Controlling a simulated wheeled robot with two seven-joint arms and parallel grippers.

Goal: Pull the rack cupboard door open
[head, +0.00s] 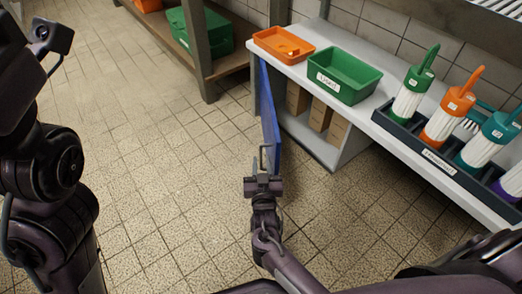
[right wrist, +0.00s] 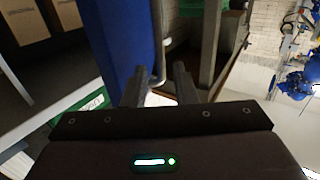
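The blue rack cupboard door (head: 269,118) stands swung out from the cupboard under the white counter, seen nearly edge-on in the head view. The cupboard's inside shows. The door also fills the upper middle of the right wrist view (right wrist: 118,38). Its grey bar handle (head: 264,154) is on the door's near edge. My right gripper (head: 262,172) is at the handle. In the right wrist view, the handle (right wrist: 157,42) reaches down between the two separated fingers (right wrist: 159,90), with space beside it. My left arm is at the left edge; its gripper is not visible.
Brown boxes (head: 320,115) stand inside the cupboard. On the counter are an orange tray (head: 284,45), a green bin (head: 345,76) and a dark rack (head: 425,150) of coloured brushes. A wooden shelf with a green crate (head: 205,32) stands behind. The tiled floor left of the door is clear.

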